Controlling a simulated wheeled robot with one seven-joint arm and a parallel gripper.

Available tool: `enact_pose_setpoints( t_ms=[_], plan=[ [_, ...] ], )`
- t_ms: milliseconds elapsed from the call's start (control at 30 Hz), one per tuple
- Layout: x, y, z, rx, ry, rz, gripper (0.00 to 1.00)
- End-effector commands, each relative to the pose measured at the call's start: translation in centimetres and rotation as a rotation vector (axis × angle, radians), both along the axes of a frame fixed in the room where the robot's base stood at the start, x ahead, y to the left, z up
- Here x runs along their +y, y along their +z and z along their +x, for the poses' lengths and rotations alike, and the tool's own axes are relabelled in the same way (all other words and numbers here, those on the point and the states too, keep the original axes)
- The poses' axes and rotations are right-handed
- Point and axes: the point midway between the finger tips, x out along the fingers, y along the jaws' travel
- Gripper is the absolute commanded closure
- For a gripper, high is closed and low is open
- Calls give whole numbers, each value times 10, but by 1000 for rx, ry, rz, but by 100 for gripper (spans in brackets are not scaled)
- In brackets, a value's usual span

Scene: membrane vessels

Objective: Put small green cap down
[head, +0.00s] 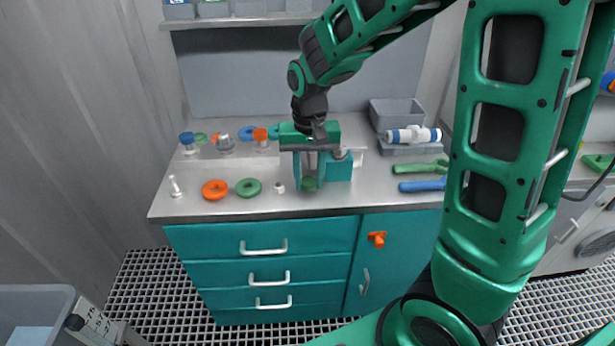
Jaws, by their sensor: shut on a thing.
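My gripper (309,178) points down over the front part of the grey worktop, right of its middle-left items. Its two fingers are shut on a small green cap (309,185), which shows low between the fingertips. The cap is close to the worktop surface (225,208); I cannot tell whether it touches. The gripper body and fingers hide part of what stands behind, including a teal block (340,169).
An orange ring (215,190), a larger green ring (248,187) and a small white piece (279,188) lie left of my gripper. Green (421,167) and blue (422,185) tools lie to the right. A white-and-blue vessel (413,134) lies behind them. The front edge right of the gripper is clear.

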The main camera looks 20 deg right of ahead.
Motion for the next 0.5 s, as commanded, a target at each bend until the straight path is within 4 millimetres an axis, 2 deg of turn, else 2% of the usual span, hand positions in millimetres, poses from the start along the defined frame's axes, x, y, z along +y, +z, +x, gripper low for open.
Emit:
enact_pose_setpoints(
  t_ms=[500],
  plan=[
    [0,-12,0,0,0,0,98]
  ],
)
